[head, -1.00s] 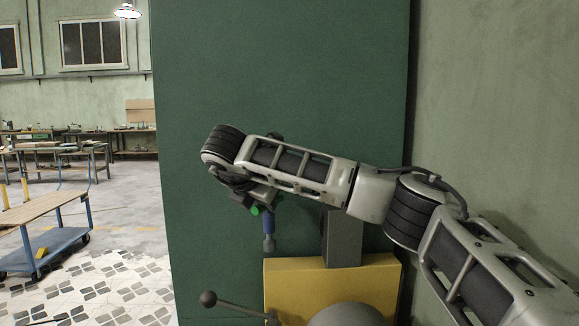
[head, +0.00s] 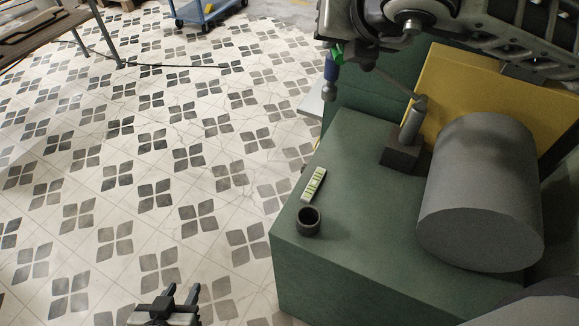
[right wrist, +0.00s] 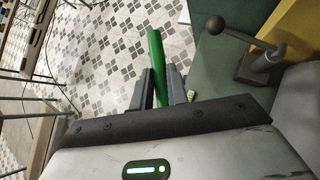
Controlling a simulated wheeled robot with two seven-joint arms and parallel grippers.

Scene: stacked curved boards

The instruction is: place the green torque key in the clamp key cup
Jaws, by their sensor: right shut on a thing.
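My right gripper (right wrist: 162,88) is shut on the green torque key (right wrist: 157,60), a green rod that stands out between its fingers in the right wrist view. In the head view a bit of the green key (head: 337,52) shows at the top, right of centre. A small dark round cup (head: 308,221) stands on the green machine bed, below and apart from this gripper. My left gripper (head: 182,292) is low in the head view, fingers apart and empty.
A pale label strip (head: 313,185) lies beside the cup on the green bed (head: 350,250). A grey clamp lever (head: 412,122) on a dark block, a big grey cylinder (head: 482,190) and a yellow plate (head: 460,90) stand to the right. Tiled floor lies left.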

